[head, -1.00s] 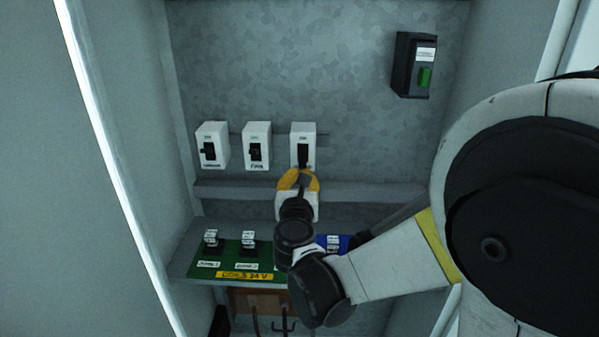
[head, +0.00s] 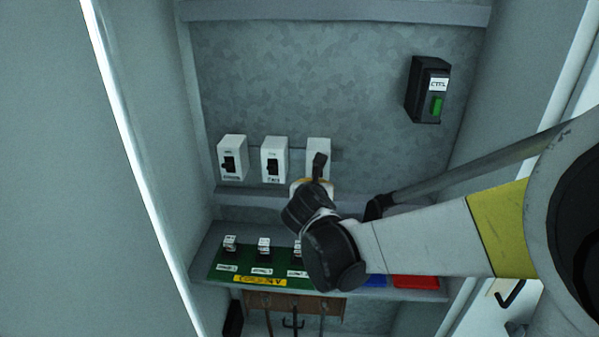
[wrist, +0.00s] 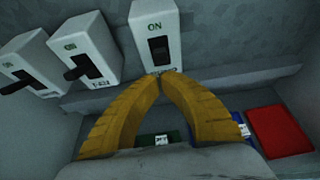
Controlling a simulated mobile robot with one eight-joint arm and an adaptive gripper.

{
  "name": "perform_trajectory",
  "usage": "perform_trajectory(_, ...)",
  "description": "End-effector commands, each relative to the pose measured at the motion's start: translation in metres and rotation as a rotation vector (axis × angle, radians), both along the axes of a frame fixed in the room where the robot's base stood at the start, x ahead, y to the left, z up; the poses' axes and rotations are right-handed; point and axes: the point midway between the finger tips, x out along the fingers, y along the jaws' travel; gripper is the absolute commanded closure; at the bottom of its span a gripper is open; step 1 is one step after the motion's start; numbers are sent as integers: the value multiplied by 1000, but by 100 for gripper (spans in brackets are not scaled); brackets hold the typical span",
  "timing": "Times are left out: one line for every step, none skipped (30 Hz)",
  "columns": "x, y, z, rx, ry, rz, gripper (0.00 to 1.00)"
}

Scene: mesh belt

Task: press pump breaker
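Three white breakers hang in a row on the back wall: left breaker (head: 232,158), middle breaker (head: 274,159) and right breaker (head: 318,146). Their small labels are too blurred to read surely. In the wrist view the right breaker (wrist: 155,22) is marked ON, with a dark switch in its slot; its lower label is partly hidden by my fingertips. My gripper (wrist: 163,74) has its two yellow fingers shut, tips together, holding nothing visible, just at or below that breaker's lower edge. Contact cannot be told. In the head view my wrist covers most of the gripper.
A ledge runs below the breakers. A lower shelf (head: 212,248) carries a green panel with several small switches, plus blue and red (head: 415,282) pieces. A black box with a green button (head: 428,90) is at upper right. Cabinet walls close in both sides.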

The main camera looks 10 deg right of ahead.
Motion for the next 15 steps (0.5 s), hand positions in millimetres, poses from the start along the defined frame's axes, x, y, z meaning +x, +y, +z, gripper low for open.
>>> perform_trajectory(0, 0, 0, 0, 0, 0, 100)
perform_trajectory(0, 0, 1, 0, 0, 0, 100)
perform_trajectory(0, 0, 2, 0, 0, 0, 100)
perform_trajectory(0, 0, 3, 0, 0, 0, 100)
perform_trajectory(0, 0, 4, 0, 0, 0, 100)
perform_trajectory(0, 0, 6, 0, -1, 0, 100)
perform_trajectory(0, 0, 7, 0, -1, 0, 100)
perform_trajectory(0, 0, 9, 0, -1, 0, 100)
perform_trajectory(0, 0, 11, 0, -1, 0, 100)
perform_trajectory(0, 0, 13, 1, -1, 0, 100)
perform_trajectory(0, 0, 14, 1, -1, 0, 100)
perform_trajectory(0, 0, 16, 1, -1, 0, 100)
perform_trajectory(0, 0, 16, 1, -1, 0, 100)
perform_trajectory(0, 0, 17, 1, -1, 0, 100)
perform_trajectory(0, 0, 17, 1, -1, 0, 100)
